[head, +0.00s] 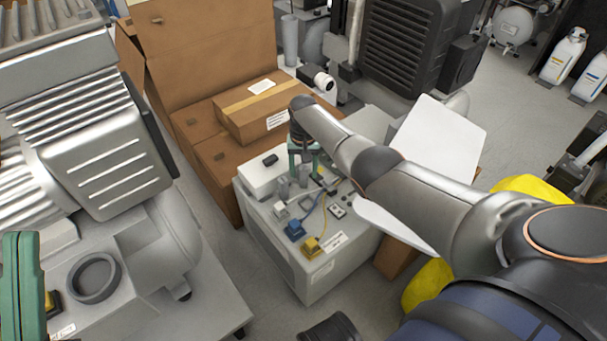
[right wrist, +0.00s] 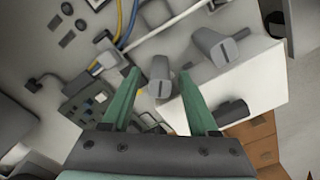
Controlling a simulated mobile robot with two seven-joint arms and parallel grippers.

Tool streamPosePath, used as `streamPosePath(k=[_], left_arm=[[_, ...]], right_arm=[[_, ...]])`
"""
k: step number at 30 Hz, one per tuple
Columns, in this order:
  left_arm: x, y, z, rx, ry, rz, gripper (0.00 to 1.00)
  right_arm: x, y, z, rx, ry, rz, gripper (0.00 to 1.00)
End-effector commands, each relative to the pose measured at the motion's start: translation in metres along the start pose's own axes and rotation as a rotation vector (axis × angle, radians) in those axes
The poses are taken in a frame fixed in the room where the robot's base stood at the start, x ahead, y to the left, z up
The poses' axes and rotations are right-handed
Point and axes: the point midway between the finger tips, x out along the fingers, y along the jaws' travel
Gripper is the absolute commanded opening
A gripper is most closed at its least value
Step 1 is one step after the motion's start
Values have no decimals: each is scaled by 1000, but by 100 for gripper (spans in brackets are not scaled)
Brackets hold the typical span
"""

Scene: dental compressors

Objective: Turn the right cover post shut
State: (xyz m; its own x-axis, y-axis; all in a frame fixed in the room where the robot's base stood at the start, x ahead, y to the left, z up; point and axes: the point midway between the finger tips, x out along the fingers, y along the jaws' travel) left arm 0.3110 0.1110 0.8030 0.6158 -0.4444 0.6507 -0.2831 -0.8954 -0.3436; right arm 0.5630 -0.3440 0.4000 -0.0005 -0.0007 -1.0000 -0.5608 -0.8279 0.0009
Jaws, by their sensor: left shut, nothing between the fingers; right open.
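Two grey cover posts stand on top of the pale cabinet (head: 335,270). The right cover post (head: 303,176) is below my right gripper (head: 302,163) in the head view. In the right wrist view this post (right wrist: 160,76) shows a slotted end and lies beyond the open green fingers of the gripper (right wrist: 160,100), between their tips and apart from both. The left post (head: 283,188), also slotted in the right wrist view (right wrist: 215,46), is beside it, outside the fingers. My left gripper (head: 21,285) is at the far left edge, shut and empty, partly cut off.
A white box (head: 262,172) sits beside the posts. Blue (head: 295,230) and yellow (head: 312,248) plugs with cables are at the cabinet's front. Cardboard boxes (head: 250,112) stand behind. A large grey compressor (head: 110,160) fills the left.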

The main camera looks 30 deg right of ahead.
Motion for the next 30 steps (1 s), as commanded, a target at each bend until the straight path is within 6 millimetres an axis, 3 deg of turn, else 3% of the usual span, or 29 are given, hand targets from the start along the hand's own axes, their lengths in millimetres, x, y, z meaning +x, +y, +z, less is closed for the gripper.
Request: streamPosePath(k=[8, 24, 30], left_arm=[[1, -2, 0, -3, 2, -14, 0], [1, -3, 0, 1, 3, -15, 0], [0, -3, 0, 3, 3, -11, 0]], right_arm=[[1, 0, 0, -1, 0, 0, 60], [1, 0, 0, 0, 0, 0, 1], [1, 0, 0, 0, 0, 0, 0]])
